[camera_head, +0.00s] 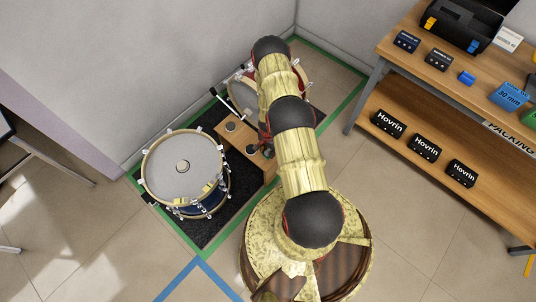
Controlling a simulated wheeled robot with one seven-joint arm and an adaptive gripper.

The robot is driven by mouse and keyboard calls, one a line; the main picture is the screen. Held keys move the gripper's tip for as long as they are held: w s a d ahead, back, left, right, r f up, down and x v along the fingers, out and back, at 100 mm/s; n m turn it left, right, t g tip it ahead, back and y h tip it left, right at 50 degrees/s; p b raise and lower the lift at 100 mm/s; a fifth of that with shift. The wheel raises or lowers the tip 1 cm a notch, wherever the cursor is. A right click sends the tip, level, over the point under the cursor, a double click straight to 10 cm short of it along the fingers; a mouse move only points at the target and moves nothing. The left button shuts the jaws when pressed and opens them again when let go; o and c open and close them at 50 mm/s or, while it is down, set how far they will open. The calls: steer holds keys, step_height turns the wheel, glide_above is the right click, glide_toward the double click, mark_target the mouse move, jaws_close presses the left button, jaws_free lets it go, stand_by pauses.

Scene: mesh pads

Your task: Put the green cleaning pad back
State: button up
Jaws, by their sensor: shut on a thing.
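My arm reaches from the bottom middle up to the drum corner, and its links cover part of that area. My gripper does not show clearly; the arm's far end and what hangs below it are hidden behind the links. I cannot make out the green cleaning pad. A wooden box (262,169) stands between the drums, with small round grey items (231,127) on its top; its right part is hidden by the arm.
A large drum (178,166) stands on a black mat (214,231) bordered with green tape. A second drum (241,94) is partly behind the arm. A wooden workbench (416,70) at right carries small boxes, with black Hovrin boxes (425,147) on its lower shelf. Floor between is clear.

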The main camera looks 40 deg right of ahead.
mark_target(268, 154)
steer(key=shift+f+b, duration=0.7)
steer(key=shift+f, duration=0.85)
steer(key=shift+f, duration=0.1)
steer(key=shift+f, duration=0.1)
steer(key=o, duration=1)
steer(key=shift+o, duration=0.7)
